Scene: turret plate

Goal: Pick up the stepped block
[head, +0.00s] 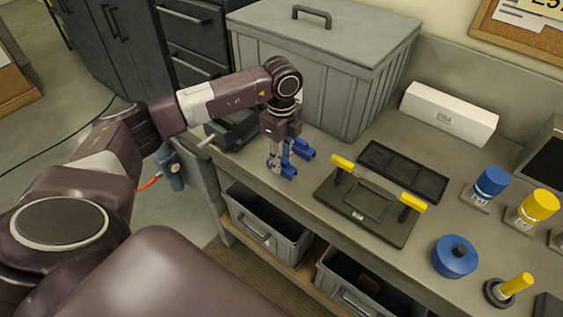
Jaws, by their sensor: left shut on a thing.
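My left gripper (289,161) points down over the bench, near its front edge and in front of the large grey bin. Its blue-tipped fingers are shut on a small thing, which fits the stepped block. The fingers hide most of it, so its steps and outline cannot be made out. I cannot tell whether it touches the bench top. No other stepped block is clear in view. My right gripper is not in view.
A dark plate with yellow handles (335,206) lies right of the gripper, before a black tray (403,172). The lidded grey bin (318,75) stands behind. Blue and yellow cylinders (491,181) (538,206) stand at right.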

